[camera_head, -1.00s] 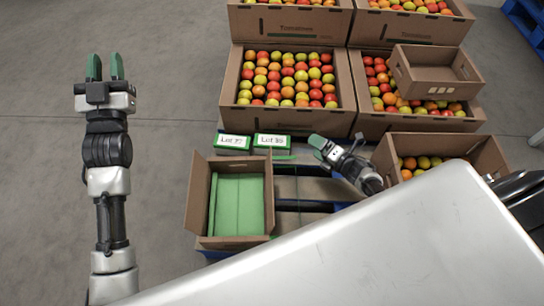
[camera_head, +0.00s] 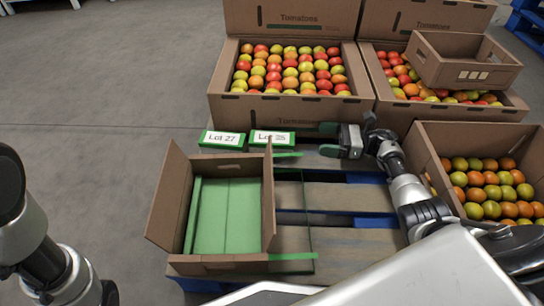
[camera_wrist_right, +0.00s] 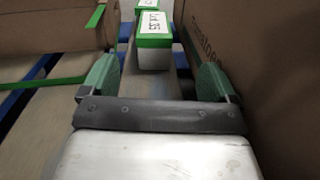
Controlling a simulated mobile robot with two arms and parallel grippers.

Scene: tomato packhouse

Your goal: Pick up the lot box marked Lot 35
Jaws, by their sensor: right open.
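The lot box marked Lot 35 (camera_head: 272,138) is white with a green rim and stands on the pallet in front of a tomato crate. Its label partly reads in the right wrist view (camera_wrist_right: 154,56), where it lies straight ahead, beyond the fingertips. The Lot 27 box (camera_head: 222,140) stands close beside it on the left. My right gripper (camera_head: 329,140) is open and empty, to the right of the Lot 35 box with its fingers toward it and a gap between them. My left gripper is out of view; only left arm links show at lower left.
An open cardboard box (camera_head: 156,228) with green panels inside stands just in front of the lot boxes. Tomato crates (camera_head: 290,112) line the back, close alongside my right gripper. Another crate (camera_head: 428,158) is at right. Bare pallet slats (camera_head: 340,197) lie between.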

